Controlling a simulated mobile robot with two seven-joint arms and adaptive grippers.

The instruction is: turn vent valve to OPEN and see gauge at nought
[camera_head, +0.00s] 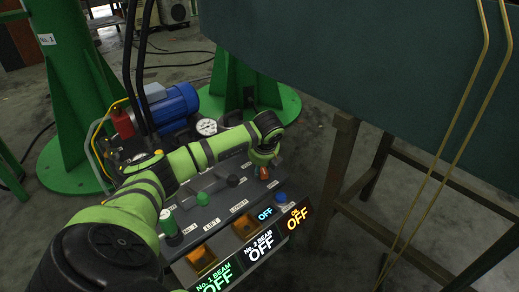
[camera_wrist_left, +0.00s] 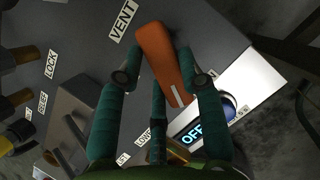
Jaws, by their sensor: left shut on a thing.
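The vent valve's orange lever (camera_wrist_left: 166,62) lies between my left gripper's (camera_wrist_left: 159,66) two fingers in the left wrist view, beside a VENT label (camera_wrist_left: 122,19). The gripper is shut on the lever. In the head view my left gripper (camera_head: 264,158) comes down at the right end of the control panel, with the orange lever (camera_head: 264,173) showing just below it. The lever's pointing against any OPEN mark cannot be read. The round white-faced gauge (camera_head: 207,127) stands behind my arm; its needle is too small to read. My right gripper is not in view.
The panel (camera_head: 215,210) carries several knobs, including a blue one (camera_head: 281,197), and lit displays reading OFF (camera_head: 299,217). A blue motor (camera_head: 175,102) and hoses stand behind. A table frame (camera_head: 340,185) stands close on the right; green column bases stand behind.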

